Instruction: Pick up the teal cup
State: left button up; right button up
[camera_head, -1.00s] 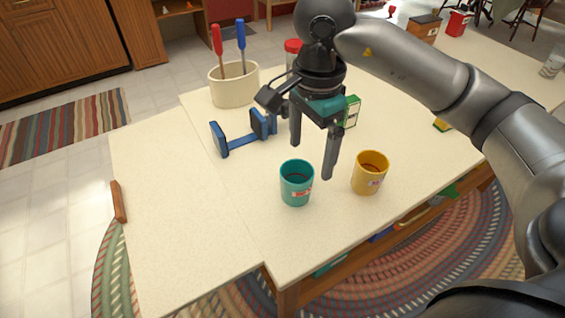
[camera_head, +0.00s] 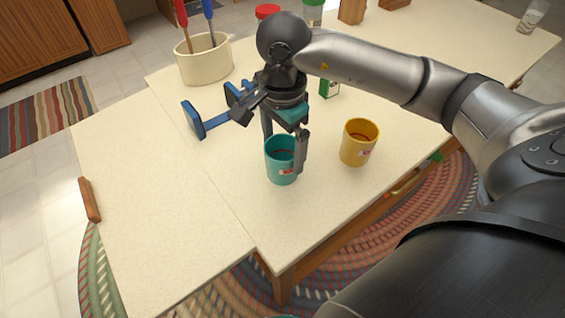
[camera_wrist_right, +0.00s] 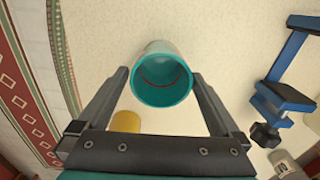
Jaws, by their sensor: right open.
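The teal cup (camera_head: 281,163) stands upright on the table in the head view, with a small label on its side. My right gripper (camera_head: 284,152) is open and points down at the cup, one finger on each side of it. In the right wrist view the teal cup (camera_wrist_right: 162,77) shows its open mouth between the two spread fingertips of my right gripper (camera_wrist_right: 160,72). I cannot tell whether either finger touches it. My left gripper is not in view.
A yellow cup (camera_head: 359,142) stands close by on the right. The table's front left (camera_head: 150,220) is clear.

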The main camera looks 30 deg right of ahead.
jog(key=shift+f+b, duration=0.8)
jog(key=shift+f, duration=1.35)
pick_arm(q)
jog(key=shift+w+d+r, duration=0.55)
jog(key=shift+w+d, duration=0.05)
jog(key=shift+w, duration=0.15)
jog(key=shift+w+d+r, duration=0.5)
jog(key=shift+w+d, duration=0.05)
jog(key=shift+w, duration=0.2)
pick_arm(e)
jog(key=shift+w+f, duration=0.1)
jog(key=shift+f, duration=0.45)
jog(key=shift+c, duration=0.4)
jog(key=c, duration=1.2)
